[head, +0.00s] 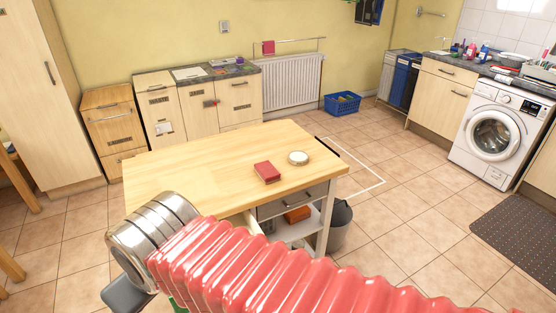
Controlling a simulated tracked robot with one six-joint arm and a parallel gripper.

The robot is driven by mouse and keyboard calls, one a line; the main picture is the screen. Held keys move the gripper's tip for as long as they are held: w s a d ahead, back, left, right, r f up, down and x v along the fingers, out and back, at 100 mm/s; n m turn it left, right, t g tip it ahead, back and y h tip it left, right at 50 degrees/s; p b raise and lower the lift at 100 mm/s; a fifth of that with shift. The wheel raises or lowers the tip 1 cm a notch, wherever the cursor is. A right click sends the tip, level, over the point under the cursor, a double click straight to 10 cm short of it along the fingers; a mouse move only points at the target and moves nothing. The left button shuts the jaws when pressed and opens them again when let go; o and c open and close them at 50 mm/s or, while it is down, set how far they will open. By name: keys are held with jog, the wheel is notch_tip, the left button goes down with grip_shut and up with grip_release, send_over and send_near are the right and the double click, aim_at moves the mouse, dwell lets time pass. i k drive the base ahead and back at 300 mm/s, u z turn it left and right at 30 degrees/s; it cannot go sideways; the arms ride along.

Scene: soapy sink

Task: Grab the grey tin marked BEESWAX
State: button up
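A small round tin (298,158) with a pale top and darker rim lies flat on the wooden table (190,165), near its right end. Its marking is too small to read, so I cannot tell whether it says BEESWAX. My arm, in a red ribbed sleeve with a metal wrist, crosses the foreground. Only a dark grey part of my gripper (126,294) shows below the wrist, at the lower left. It is well apart from the tin, nearer the camera. Its fingertips are hidden, and so is anything between them.
A red box (267,172) lies on the table just left of the tin. Below the tabletop are a drawer (292,201) and a shelf with an orange-brown item (297,214). A grey bucket (340,228) stands beside the table's right leg. The tabletop's left part is bare.

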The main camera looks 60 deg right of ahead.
aim_at(297, 158)
jog(key=u, duration=1.35)
jog(key=k, duration=1.15)
jog(key=z, duration=1.75)
